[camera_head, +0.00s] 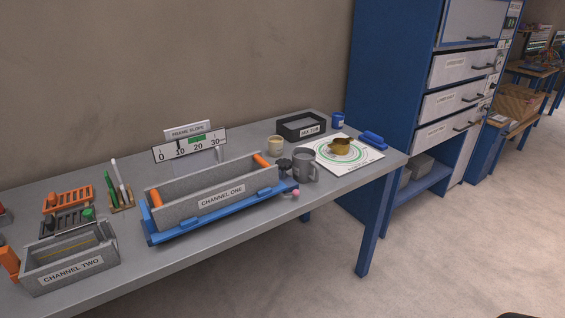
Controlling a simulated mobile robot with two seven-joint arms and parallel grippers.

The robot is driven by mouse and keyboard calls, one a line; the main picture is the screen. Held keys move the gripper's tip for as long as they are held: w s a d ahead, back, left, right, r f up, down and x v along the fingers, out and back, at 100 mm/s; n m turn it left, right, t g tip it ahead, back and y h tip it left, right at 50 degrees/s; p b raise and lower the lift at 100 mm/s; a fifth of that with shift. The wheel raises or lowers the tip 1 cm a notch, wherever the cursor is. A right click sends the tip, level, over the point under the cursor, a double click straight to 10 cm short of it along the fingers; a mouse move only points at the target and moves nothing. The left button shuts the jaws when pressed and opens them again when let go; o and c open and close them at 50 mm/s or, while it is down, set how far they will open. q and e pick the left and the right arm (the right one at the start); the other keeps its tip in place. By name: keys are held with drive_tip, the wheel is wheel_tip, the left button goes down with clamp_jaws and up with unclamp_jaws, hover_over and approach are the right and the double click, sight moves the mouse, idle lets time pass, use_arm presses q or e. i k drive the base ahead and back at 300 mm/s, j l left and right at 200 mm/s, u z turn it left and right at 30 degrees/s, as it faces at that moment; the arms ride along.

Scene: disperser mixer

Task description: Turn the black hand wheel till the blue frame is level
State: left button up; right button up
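The blue frame (212,215) lies on the grey bench under a long grey trough labelled CHANNEL ONE (180,211). I cannot tell from this angle how far it tilts. A small black round part (284,165) stands at the frame's right end, beside a grey mug; it may be the black hand wheel, but it is too small to be sure. A FRAME SLOPE scale (190,146) marked 0 to 30, with a green band, stands behind the trough; its reading is not clear.
The grey mug (306,165) and a cream cup (275,144) stand close to the frame's right end. A white board (368,164) with a brass pan (341,146) lies further right. The CHANNEL TWO trough (71,270) is at left. Bare bench (190,262) shows in front.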

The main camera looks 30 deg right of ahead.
sight(284, 165)
drive_tip(key=i+l, duration=0.1)
drive_tip(key=l, duration=0.35)
drive_tip(key=i+l, duration=0.1)
drive_tip(key=l, duration=0.4)
drive_tip(key=i+l, duration=0.1)
drive_tip(key=l, duration=0.35)
drive_tip(key=i+l, duration=0.1)
drive_tip(key=l, duration=0.35)
